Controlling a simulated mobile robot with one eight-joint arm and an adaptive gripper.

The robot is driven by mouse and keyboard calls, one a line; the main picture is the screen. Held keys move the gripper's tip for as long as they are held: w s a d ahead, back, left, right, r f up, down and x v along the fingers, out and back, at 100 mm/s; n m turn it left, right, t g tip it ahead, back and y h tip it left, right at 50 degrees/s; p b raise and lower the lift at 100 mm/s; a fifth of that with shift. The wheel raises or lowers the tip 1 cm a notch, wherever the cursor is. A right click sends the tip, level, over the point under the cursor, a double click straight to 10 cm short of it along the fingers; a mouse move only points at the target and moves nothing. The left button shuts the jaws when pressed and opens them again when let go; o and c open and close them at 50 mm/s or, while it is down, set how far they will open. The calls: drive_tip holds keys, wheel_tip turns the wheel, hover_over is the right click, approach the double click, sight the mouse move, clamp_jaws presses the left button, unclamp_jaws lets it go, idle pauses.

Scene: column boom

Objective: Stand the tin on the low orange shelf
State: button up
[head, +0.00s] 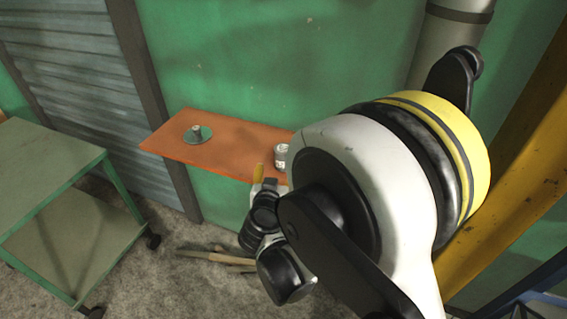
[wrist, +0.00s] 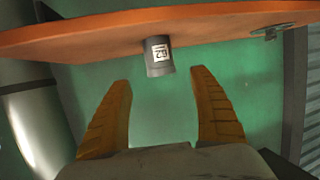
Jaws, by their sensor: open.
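The small grey tin (head: 281,155) with a pale printed label stands on the orange shelf (head: 225,142), near my arm. In the wrist view, which looks upside down, the tin (wrist: 158,66) meets the orange shelf (wrist: 90,38) and appears upright on it. My gripper (wrist: 162,78) is open, its two orange-yellow fingers spread wide. The tin shows beyond the fingertips, lined up with the gap between them, and no finger touches it. In the head view my gripper (head: 258,172) is at the shelf's front edge, partly hidden by my arm, which also covers the shelf's right end.
A green disc with a small grey knob (head: 196,133) sits on the shelf's left part. A green wheeled cart (head: 50,165) stands at left. Wooden pieces (head: 218,258) lie on the floor below. A yellow beam (head: 515,165) and pale pipe (head: 443,40) are at right.

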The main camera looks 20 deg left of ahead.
drive_tip(key=s+d+r+m+g+h, duration=0.15)
drive_tip(key=d+r, duration=0.35)
drive_tip(key=d, duration=0.8)
drive_tip(key=d+r+g+h, duration=0.25)
drive_tip(key=d+r, duration=0.25)
drive_tip(key=d, duration=0.7)
drive_tip(key=s+d+g, duration=0.1)
drive_tip(key=s+d, duration=0.6)
drive_tip(key=s, duration=0.2)
drive_tip(key=s+d+g+y, duration=0.1)
drive_tip(key=s+d+g, duration=0.1)
drive_tip(key=s+d, duration=0.4)
drive_tip(key=s, duration=0.3)
drive_tip(key=shift+s+d+r, duration=0.15)
drive_tip(key=shift+d+r, duration=0.25)
drive_tip(key=shift+m, duration=0.25)
